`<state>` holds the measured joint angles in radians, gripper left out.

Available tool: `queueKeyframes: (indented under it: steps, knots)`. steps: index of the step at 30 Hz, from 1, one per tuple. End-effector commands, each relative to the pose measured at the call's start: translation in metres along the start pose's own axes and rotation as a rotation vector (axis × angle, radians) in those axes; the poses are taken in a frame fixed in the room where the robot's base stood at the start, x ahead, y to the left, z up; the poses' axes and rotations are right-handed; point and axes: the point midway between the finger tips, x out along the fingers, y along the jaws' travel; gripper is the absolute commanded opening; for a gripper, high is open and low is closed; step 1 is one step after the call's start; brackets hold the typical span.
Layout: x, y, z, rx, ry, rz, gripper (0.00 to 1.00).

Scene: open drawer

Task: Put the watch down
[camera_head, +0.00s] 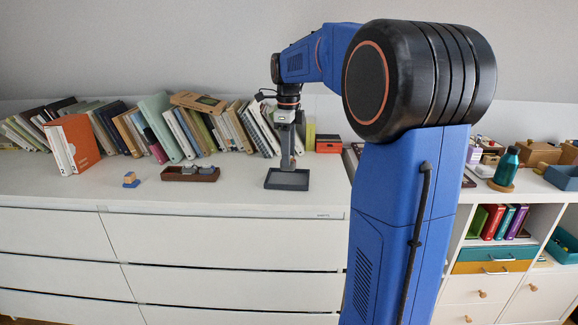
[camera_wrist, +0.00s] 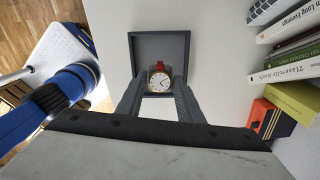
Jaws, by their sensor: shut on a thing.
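The watch (camera_wrist: 159,81) has a round white face and a red strap. My gripper (camera_wrist: 160,88) is shut on it, with a finger at each side of the face. The watch is over or inside a square dark grey tray (camera_wrist: 181,40) on the white cabinet top; I cannot tell whether it touches the tray floor. In the head view my gripper (camera_head: 288,162) points straight down at the grey tray (camera_head: 287,185), and the watch does not show clearly there.
A row of leaning books (camera_head: 180,125) stands behind the tray. A brown box with grey items (camera_head: 190,174) and a small blue and tan object (camera_head: 131,180) lie to the left. The cabinet top (camera_head: 235,188) is clear between the brown box and the tray.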

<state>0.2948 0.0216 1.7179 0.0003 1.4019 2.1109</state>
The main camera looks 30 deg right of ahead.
Motion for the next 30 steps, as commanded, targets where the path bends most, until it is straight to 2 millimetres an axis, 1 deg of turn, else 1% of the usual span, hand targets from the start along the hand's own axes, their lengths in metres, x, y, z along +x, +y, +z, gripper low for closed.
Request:
queueKeyframes:
  steps: [4,10,21,22,23,24,30]
  knots:
    - [0.012,0.0,0.0,0.0,0.001,0.001,0.07]
    - [0.036,0.0,0.0,0.0,0.001,0.002,0.06]
    - [0.039,0.0,0.0,0.0,0.0,0.0,0.06]
    - [0.04,0.0,0.0,0.0,0.0,0.0,0.36]
    - [0.039,0.0,0.0,0.0,0.0,-0.001,0.43]
    - [0.039,0.0,0.0,0.0,0.0,0.0,0.52]
    - [0.039,0.0,0.0,0.0,0.0,0.0,0.53]
